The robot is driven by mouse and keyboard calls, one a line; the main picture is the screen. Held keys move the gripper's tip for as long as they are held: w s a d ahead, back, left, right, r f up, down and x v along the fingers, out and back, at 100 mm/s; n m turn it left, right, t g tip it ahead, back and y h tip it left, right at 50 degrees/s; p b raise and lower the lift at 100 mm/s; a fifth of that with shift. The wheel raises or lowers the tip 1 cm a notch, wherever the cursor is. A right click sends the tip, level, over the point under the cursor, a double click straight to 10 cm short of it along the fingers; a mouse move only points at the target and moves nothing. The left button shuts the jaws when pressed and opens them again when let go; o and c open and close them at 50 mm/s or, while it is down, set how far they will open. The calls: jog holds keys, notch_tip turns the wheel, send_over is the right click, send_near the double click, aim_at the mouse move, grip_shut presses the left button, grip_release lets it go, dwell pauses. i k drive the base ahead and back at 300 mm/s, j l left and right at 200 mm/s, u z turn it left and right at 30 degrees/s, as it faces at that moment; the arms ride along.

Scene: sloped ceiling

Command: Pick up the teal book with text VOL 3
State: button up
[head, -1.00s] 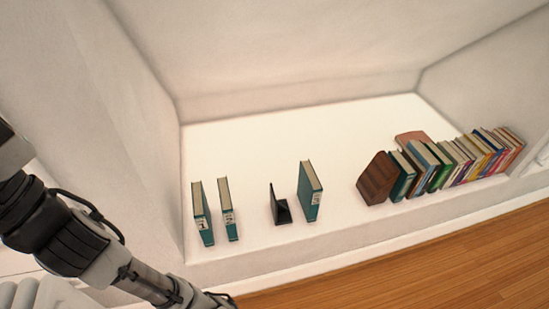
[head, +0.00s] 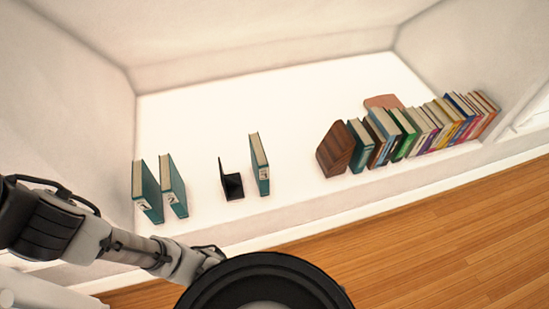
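Several teal books stand upright on the white alcove shelf. Two are at the left, the outer one (head: 147,192) and the one beside it (head: 173,185). A third teal book (head: 260,164) stands to the right of a black bookend (head: 231,181), and another teal-spined book (head: 361,146) stands at the left end of the long row. The spine labels are too small to read, so I cannot tell which is VOL 3. My arm comes in from the left edge, below the shelf. My gripper's fingers are not visible.
A brown wooden bookend (head: 336,149) stands against a long row of coloured books (head: 440,125) at the right. Wooden floor (head: 450,225) lies in front.

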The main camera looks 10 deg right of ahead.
aim_at(260, 166)
jog(key=i+l, duration=0.1)
jog(key=l, duration=0.25)
jog(key=i+l, duration=0.1)
jog(key=l, duration=0.2)
jog(key=i+l+u, duration=0.1)
jog(key=l, duration=0.25)
jog(key=i+u, duration=0.1)
jog(key=u, duration=1.05)
jog(key=i+u, duration=0.15)
jog(key=i, duration=0.2)
